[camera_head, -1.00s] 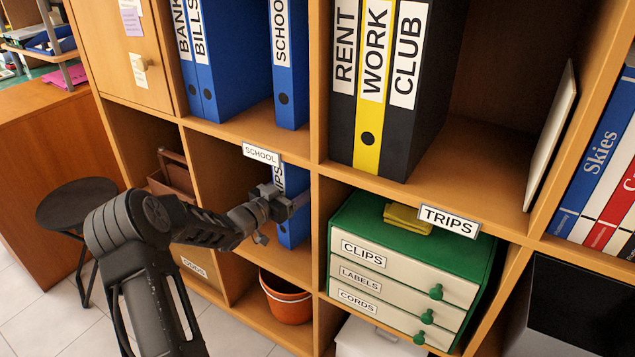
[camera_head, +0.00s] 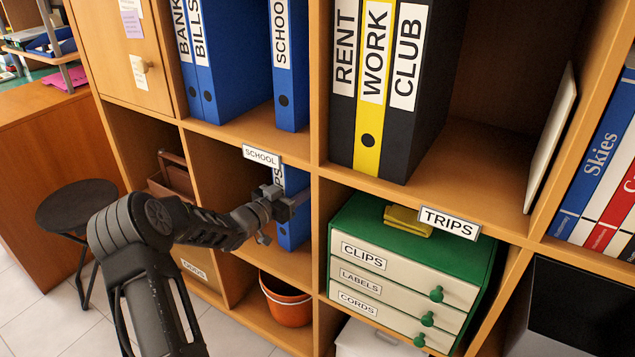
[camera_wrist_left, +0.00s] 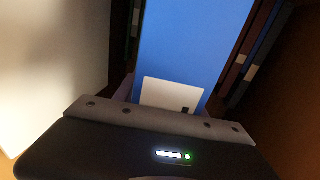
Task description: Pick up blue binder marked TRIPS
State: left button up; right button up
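The blue binder (camera_head: 293,232) stands upright in the middle compartment under the SCHOOL tag. Only the end of its label, "PS", shows beside my gripper. My left gripper (camera_head: 292,203) is right at the front of this binder and covers part of its spine and label. In the left wrist view the blue binder (camera_wrist_left: 195,45) fills the middle, very close, with a white label patch at its lower end. The fingertips are too hidden to tell whether they are open or shut on it. My right gripper is in no view.
A shelf divider (camera_head: 319,225) stands close to the binder's right. The TRIPS tag (camera_head: 449,222) hangs above the green drawer box (camera_head: 452,262). An orange bucket (camera_head: 287,300) sits below. Other blue binders (camera_head: 232,65) stand on the shelf above. A stool (camera_head: 76,205) is at left.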

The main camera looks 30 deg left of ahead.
pick_arm(q)
grip_shut()
dwell(0.4)
jog(key=shift+r, duration=0.15)
